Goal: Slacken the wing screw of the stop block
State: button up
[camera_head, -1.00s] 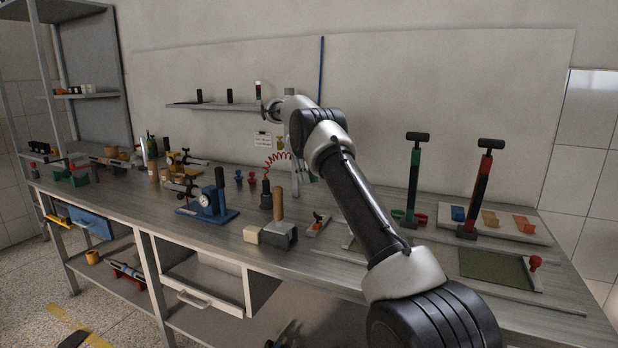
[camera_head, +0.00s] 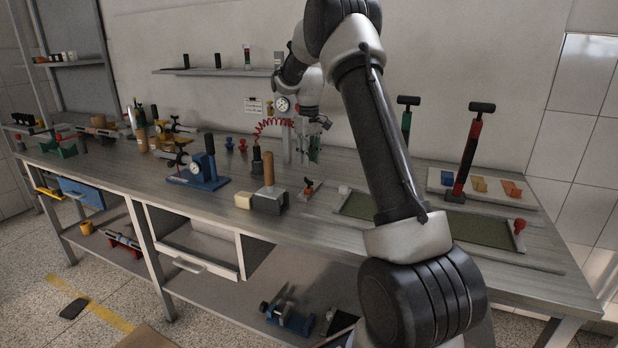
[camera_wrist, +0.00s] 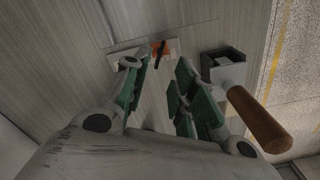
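My gripper (camera_head: 314,150) hangs over the middle of the bench, fingers pointing down. In the wrist view my gripper (camera_wrist: 162,78) shows two green-padded fingers apart with nothing between them. Beyond the fingertips lies a small pale plate with an orange piece and a dark bar (camera_wrist: 158,48); the head view shows this small orange-topped fixture (camera_head: 308,188) on the bench, below my gripper and apart from it. A red knob (camera_head: 519,225) stands at the right end of the green mat's frame. I cannot tell which part is the stop block; no wing shape is clear.
A wooden-handled tool (camera_head: 268,168) stands at a grey block (camera_head: 270,202), close to the fixture; its handle (camera_wrist: 258,120) sticks up in the wrist view. A blue gauge stand (camera_head: 200,178) is left. A green mat (camera_head: 480,228) and upright red-black tool (camera_head: 466,155) are right. A shelf (camera_head: 215,72) runs behind.

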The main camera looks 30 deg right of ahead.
aim_at(309, 181)
notch_tip(309, 181, down, 8)
jog(key=shift+r, duration=0.2)
jog(key=shift+c, duration=0.2)
grip_shut()
